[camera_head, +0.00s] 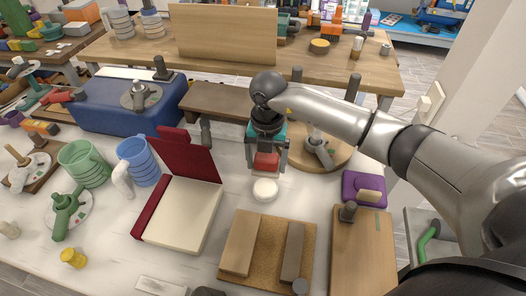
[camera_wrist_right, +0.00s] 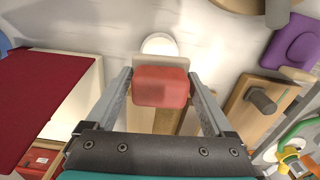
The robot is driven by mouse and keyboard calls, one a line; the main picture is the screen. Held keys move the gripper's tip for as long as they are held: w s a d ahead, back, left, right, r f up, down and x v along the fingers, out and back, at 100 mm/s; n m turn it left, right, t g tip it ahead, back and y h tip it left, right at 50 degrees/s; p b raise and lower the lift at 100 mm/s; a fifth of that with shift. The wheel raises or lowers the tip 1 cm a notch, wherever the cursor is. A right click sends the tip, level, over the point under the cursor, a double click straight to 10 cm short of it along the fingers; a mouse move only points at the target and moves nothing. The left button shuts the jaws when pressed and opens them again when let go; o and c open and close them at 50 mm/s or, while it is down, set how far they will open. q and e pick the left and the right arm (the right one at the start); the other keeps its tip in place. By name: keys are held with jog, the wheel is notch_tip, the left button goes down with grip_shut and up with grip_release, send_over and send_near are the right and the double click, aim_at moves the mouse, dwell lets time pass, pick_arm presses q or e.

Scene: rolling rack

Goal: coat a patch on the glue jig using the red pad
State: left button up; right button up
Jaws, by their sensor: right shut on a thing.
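My right gripper (camera_head: 266,166) is shut on the red pad (camera_head: 266,162), which also shows between the fingers in the right wrist view (camera_wrist_right: 162,87). A pale plate sits at the pad's far side there. The pad is close to a round white dish (camera_head: 265,189) on the table; I cannot tell whether they touch. The dish is partly hidden by the pad in the wrist view (camera_wrist_right: 160,43). A cork-coloured board (camera_head: 266,273) with two wooden blocks, apparently the glue jig, lies in front of the dish. My left gripper does not show.
An open dark red box (camera_head: 180,215) stands left of the dish. A purple block with a wooden handle (camera_head: 364,188) and a wooden board with a dark knob (camera_head: 362,255) lie to the right. A round wooden stand (camera_head: 320,155) is just behind the gripper. Mugs stand at left.

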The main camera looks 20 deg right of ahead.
aim_at(265, 188)
jog(key=shift+w+a+f+m, duration=0.15)
jog(key=shift+f+m, duration=0.15)
jog(key=shift+f, duration=0.2)
jog(key=shift+f+b, duration=0.85)
jog(key=shift+b, duration=0.05)
notch_tip(265, 188, down, 3)
jog(key=shift+r+b, duration=0.1)
jog(key=shift+b, duration=1.15)
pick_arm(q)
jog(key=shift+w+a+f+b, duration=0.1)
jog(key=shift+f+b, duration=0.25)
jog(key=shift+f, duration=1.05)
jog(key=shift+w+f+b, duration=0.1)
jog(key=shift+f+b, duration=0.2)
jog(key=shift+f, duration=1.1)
pick_arm(e)
jog(key=shift+f, duration=0.65)
pick_arm(q)
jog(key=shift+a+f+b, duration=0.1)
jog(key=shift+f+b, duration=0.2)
jog(key=shift+b, duration=0.05)
pick_arm(e)
jog(key=shift+f, duration=0.5)
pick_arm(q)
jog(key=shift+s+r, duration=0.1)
pick_arm(e)
jog(key=shift+f, duration=0.1)
